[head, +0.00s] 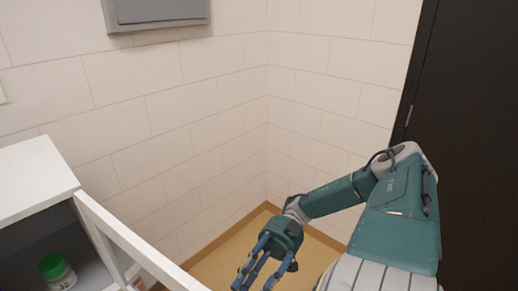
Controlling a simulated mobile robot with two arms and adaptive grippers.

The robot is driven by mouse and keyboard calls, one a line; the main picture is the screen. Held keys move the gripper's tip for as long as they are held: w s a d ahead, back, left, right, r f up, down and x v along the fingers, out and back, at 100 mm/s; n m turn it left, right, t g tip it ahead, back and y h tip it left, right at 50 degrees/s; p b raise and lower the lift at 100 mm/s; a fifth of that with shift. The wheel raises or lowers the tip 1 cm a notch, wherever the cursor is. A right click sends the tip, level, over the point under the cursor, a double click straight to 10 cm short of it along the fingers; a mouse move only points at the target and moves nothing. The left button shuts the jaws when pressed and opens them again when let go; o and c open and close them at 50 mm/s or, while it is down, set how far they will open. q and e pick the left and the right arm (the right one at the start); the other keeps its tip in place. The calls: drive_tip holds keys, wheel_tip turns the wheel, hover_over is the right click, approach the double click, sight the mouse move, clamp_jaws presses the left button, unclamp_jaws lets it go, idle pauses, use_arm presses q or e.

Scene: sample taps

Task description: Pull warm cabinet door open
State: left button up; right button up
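The warm cabinet (30,178) is at the lower left of the head view, with a white top and a dark grey inside. Its white-framed door (140,245) stands out from the cabinet's right front corner and runs toward the bottom edge; it looks swung open. How far it reaches is cut off by the frame. My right gripper (254,282) is at the bottom centre, right of the door and apart from it in the picture. Its blue fingers are spread with nothing visible between them; the tips are near the bottom edge. My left gripper is out of view.
A jar with a green lid (52,264) stands inside the cabinet. A grey box (155,12) hangs on the white tiled wall (200,105). A dark door or panel (470,150) is at the right. Tan floor (225,256) shows in the corner.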

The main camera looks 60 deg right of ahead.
drive_tip(key=d, duration=0.7)
drive_tip(key=shift+w, duration=0.3)
